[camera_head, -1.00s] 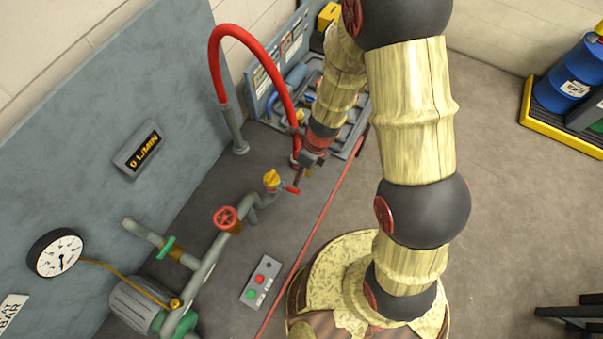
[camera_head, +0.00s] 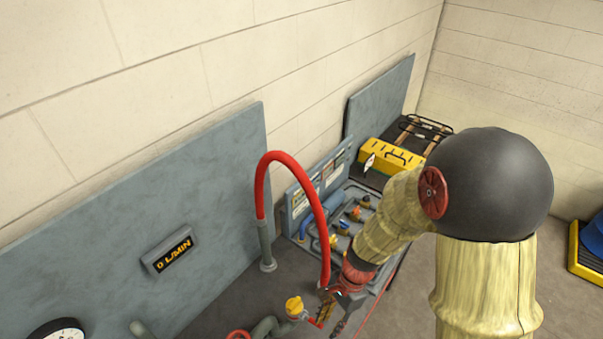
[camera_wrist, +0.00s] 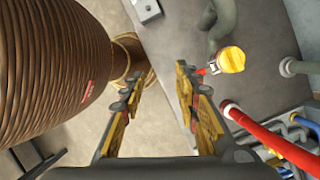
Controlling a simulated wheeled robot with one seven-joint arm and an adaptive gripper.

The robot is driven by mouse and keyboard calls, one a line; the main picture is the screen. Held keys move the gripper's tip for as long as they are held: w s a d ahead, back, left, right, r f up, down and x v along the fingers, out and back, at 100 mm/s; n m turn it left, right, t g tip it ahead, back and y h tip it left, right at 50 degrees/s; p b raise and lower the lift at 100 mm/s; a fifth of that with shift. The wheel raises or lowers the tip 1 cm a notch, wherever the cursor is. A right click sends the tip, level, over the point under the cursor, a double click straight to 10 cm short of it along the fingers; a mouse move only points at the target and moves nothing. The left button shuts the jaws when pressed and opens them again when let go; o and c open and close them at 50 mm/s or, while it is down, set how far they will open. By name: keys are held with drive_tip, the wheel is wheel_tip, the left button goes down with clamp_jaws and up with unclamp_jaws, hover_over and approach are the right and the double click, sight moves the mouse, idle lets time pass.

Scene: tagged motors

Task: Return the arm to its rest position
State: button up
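My gripper (camera_head: 334,304) is at the lower middle of the head view, just right of a yellow-handled valve (camera_head: 294,306). My arm bends down to it from the right. In the wrist view my gripper (camera_wrist: 158,88) has its two fingers apart, with only floor between them. It holds nothing. The yellow valve (camera_wrist: 231,60) shows beyond the right finger, apart from it.
A red hose (camera_head: 262,185) arches close to my gripper; its end (camera_wrist: 258,132) lies right of the fingers. A rack of small valves (camera_head: 350,215) stands behind. A yellow toolbox (camera_head: 390,157) is farther back. My ribbed column fills the wrist view's left.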

drive_tip(key=s+d+r+n+t+h+b, duration=0.2)
drive_tip(key=d+n+t+b, duration=0.6)
drive_tip(key=b, duration=1.8)
drive_tip(key=s+d+r+n, duration=0.2)
drive_tip(key=s+d+n, duration=0.1)
drive_tip(key=n, duration=0.1)
drive_tip(key=shift+d+r+h, duration=0.15)
drive_tip(key=shift+r+h, duration=0.1)
drive_tip(key=shift+h, duration=0.15)
